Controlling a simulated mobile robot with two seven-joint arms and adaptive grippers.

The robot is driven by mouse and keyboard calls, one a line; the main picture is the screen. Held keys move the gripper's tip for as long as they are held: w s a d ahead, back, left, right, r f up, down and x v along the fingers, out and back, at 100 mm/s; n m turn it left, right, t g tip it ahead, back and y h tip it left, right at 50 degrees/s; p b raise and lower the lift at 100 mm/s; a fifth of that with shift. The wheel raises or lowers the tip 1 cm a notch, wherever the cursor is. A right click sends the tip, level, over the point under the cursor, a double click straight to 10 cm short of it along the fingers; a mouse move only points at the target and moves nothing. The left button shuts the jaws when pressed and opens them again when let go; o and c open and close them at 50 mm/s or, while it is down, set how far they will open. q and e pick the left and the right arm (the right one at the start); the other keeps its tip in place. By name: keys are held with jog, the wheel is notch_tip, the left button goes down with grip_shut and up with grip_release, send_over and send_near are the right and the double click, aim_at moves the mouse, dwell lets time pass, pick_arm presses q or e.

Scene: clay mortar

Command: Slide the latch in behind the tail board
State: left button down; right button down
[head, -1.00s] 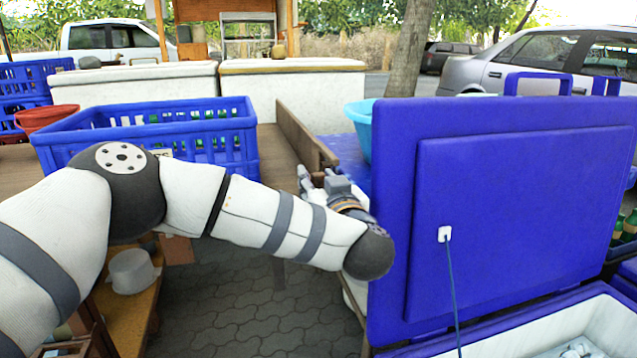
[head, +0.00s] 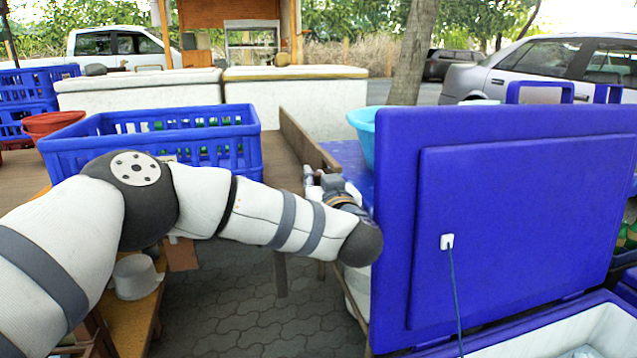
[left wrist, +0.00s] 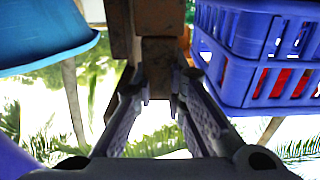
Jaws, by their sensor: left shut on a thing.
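The tail board (head: 306,140) is a long brown wooden board standing on edge, between the blue crate and the blue lid. My left gripper (head: 312,182) is at its near end, partly hidden behind my own wrist. In the left wrist view, my left gripper (left wrist: 160,92) has its two fingers on either side of a brown wooden block, apparently the latch (left wrist: 158,60), and is shut on it. A longer brown wooden piece, likely the tail board (left wrist: 120,35), shows close beside the block. I cannot tell whether they touch. My right gripper is not in view.
A blue crate (head: 150,142) stands left of the board. A turquoise basin (head: 364,130) is to its right. A large raised blue lid (head: 520,210) with a cable stands close right of my left wrist. Paved floor (head: 255,310) is open below.

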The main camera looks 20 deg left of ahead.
pick_arm(q)
jog(key=shift+a+r, duration=0.1)
jog(key=c, duration=1.6)
grip_release()
jog(key=shift+w, duration=0.15)
